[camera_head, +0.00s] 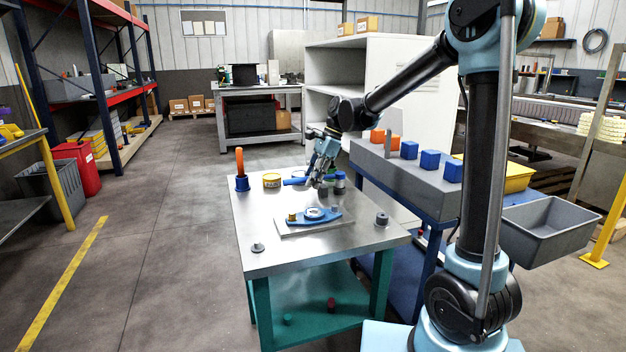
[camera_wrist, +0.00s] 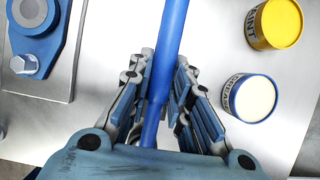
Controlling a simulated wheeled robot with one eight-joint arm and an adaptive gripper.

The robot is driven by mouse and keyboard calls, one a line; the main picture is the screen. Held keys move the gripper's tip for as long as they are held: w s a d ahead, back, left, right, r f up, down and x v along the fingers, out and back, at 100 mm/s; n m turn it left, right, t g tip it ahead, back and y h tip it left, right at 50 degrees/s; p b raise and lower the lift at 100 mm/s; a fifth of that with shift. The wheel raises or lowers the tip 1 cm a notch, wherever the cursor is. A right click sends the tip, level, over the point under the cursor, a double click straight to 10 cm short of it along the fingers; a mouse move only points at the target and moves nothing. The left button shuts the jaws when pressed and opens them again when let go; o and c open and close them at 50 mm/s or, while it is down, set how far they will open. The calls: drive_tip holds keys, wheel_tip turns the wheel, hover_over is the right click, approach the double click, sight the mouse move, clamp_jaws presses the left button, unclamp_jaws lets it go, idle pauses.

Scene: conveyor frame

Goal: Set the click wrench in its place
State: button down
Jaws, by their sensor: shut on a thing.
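My gripper (camera_head: 322,176) is over the back part of the metal table, shut on a long blue bar (camera_head: 295,181), which I take to be the click wrench. In the wrist view the blue bar (camera_wrist: 170,45) runs up between the fingers (camera_wrist: 163,98) and out of the top of the picture. The wrench's other end is hidden by the gripper. No clearly marked place for the wrench can be made out.
The metal table (camera_head: 262,222) bears a plate with a blue fixture (camera_head: 314,216), an orange-handled item in a blue holder (camera_head: 242,184), a yellow can (camera_head: 272,180) and a blue can (camera_wrist: 249,97). A grey shelf with blocks (camera_head: 425,175) stands right. The table's front left is mostly clear.

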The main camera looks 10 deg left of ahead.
drive_tip(key=shift+f, duration=1.1)
drive_tip(key=c, duration=1.4)
unclamp_jaws()
